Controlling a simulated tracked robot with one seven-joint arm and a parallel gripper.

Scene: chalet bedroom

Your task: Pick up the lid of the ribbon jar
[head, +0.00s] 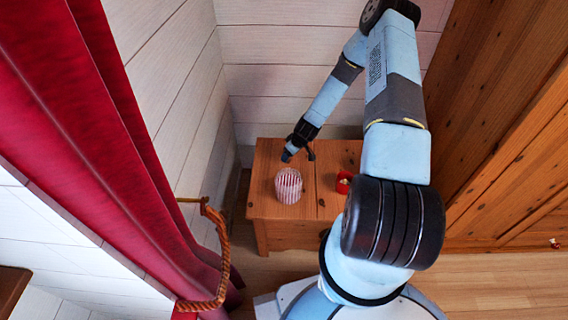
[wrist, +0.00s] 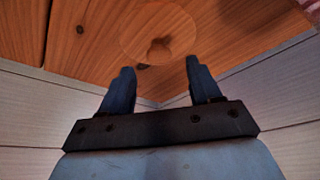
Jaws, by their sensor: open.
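The ribbon jar (head: 288,187), red-and-white striped, stands on the left part of a wooden chest. A round wooden lid (wrist: 178,32) with a small knob (wrist: 159,51) lies flat on the wood in the wrist view, its colour close to the wood's. I cannot make out the lid in the head view. My gripper (head: 299,156) is over the back of the chest, behind the jar. In the wrist view my gripper (wrist: 158,78) is open and empty, its two fingers on either side of the knob's line, apart from the lid.
The wooden chest (head: 263,204) stands in the corner against white plank walls (head: 275,80). A small red container (head: 343,182) sits on its right part. A red curtain (head: 110,130) with a rope tie (head: 222,260) hangs at left; a wooden wardrobe (head: 500,90) stands at right.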

